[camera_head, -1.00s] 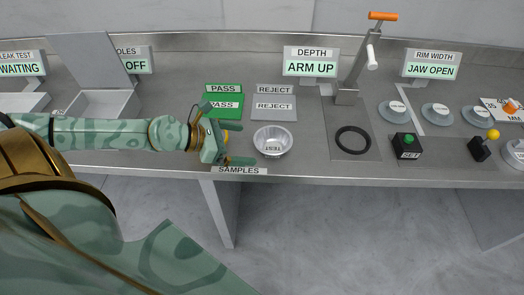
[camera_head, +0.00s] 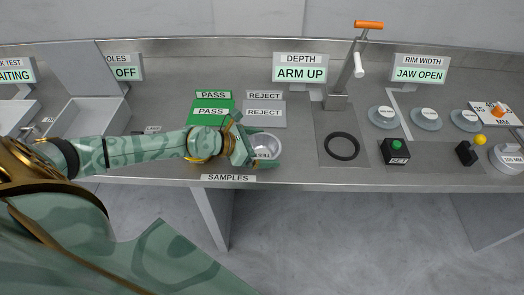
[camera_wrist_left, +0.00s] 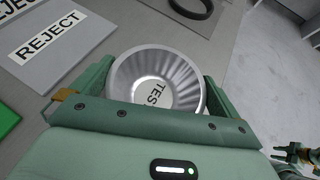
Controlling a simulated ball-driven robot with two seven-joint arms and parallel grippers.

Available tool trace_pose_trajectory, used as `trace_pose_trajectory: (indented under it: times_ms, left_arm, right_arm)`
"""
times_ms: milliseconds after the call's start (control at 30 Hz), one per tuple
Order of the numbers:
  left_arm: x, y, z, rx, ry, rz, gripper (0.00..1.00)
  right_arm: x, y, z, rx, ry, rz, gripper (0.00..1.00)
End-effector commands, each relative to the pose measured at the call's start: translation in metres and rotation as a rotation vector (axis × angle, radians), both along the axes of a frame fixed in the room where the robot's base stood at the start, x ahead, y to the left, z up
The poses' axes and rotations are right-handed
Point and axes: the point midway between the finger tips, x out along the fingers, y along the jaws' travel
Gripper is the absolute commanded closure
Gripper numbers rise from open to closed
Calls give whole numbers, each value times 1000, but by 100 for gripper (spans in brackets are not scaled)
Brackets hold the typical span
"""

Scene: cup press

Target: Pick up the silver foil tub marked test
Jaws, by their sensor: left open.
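The silver foil tub (camera_head: 267,142) is a round, fluted cup with a wide rim, standing upright on the metal bench with "TEST" on its inside bottom. It also shows in the left wrist view (camera_wrist_left: 158,72). My left gripper (camera_head: 259,146) is open, with one finger on either side of the tub. In the left wrist view the fingers flank the tub's sides and its near rim lies close to the palm. I cannot tell whether the fingers touch it. My right gripper (camera_wrist_left: 301,155) seems to show small at the lower right of the wrist view.
Behind the tub lie a green PASS pad (camera_head: 211,113) and a grey REJECT pad (camera_head: 265,113). To the right are a plate with a black ring (camera_head: 341,146), the orange-handled press lever (camera_head: 352,70) and a green button box (camera_head: 396,152). The SAMPLES label (camera_head: 228,178) marks the front edge.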

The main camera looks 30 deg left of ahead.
Motion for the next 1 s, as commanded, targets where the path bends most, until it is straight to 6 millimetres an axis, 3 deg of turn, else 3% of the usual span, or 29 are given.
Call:
trace_pose_trajectory:
  times_ms: [67,200,733,867,1000]
  left_arm:
    - [0,0,0,0,0,0,3]
    - [0,0,0,0,0,0,38]
    - [0,0,4,0,-1,1,40]
    - [0,0,18,-1,-3,0,40]
    - [-5,2,45,2,-4,0,40]
  right_arm:
    - [0,-1,0,-2,-1,0,64]
    - [1,-3,0,-4,-1,1,64]
    - [2,-4,3,-4,-3,0,64]
    - [4,-4,13,-4,-10,0,64]
    - [9,-3,34,-4,-22,-1,64]
